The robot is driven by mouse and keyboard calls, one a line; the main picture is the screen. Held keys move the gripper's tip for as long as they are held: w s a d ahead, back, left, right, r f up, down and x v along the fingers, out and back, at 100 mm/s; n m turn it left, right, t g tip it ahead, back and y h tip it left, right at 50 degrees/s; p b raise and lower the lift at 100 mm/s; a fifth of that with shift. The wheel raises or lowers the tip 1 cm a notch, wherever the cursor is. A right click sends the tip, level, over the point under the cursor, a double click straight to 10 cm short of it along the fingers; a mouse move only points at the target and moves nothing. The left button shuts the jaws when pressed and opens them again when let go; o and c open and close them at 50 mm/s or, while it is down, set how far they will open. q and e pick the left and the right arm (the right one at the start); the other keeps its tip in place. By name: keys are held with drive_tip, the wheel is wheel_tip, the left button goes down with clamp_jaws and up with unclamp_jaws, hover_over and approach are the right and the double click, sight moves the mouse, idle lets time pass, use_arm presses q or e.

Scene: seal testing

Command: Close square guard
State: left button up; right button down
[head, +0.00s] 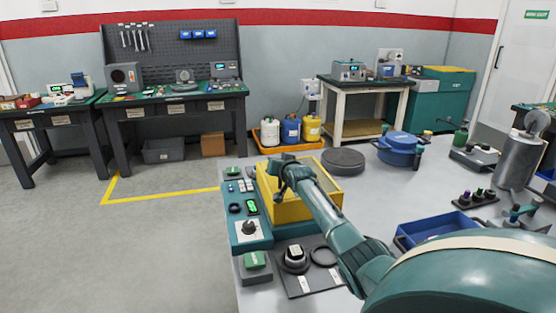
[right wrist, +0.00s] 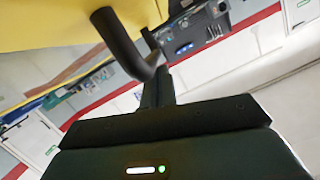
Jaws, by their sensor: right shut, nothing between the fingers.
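The square guard (head: 331,189) is a yellow-framed square on the test bench in the head view, partly hidden behind my right arm. I cannot tell its lid angle. My right gripper (head: 281,172) is over its far left part, shut and empty. In the right wrist view the guard's yellow surface (right wrist: 50,22) fills the upper left. A dark bent bar (right wrist: 120,42) crosses in front of it and ends close to my right fingers (right wrist: 163,78). I cannot tell whether they touch. My left gripper is not in view.
A teal control panel (head: 240,220) with buttons and a dial lies left of the guard. A dark plate with rings (head: 309,282) is in front. A black disc (head: 343,161), a blue round vessel (head: 398,146) and a blue tray (head: 437,226) stand to the right.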

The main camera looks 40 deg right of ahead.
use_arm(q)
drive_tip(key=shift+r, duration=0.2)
use_arm(e)
drive_tip(key=shift+a+f, duration=0.15)
drive_tip(key=shift+f, duration=0.15)
drive_tip(key=shift+r, duration=0.15)
drive_tip(key=r+p, duration=0.3)
drive_tip(key=r, duration=0.1)
drive_tip(key=shift+d, duration=0.25)
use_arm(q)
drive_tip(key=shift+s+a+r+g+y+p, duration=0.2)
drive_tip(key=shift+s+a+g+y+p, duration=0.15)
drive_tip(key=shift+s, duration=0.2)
use_arm(e)
drive_tip(key=v, duration=1)
drive_tip(key=shift+s, duration=0.1)
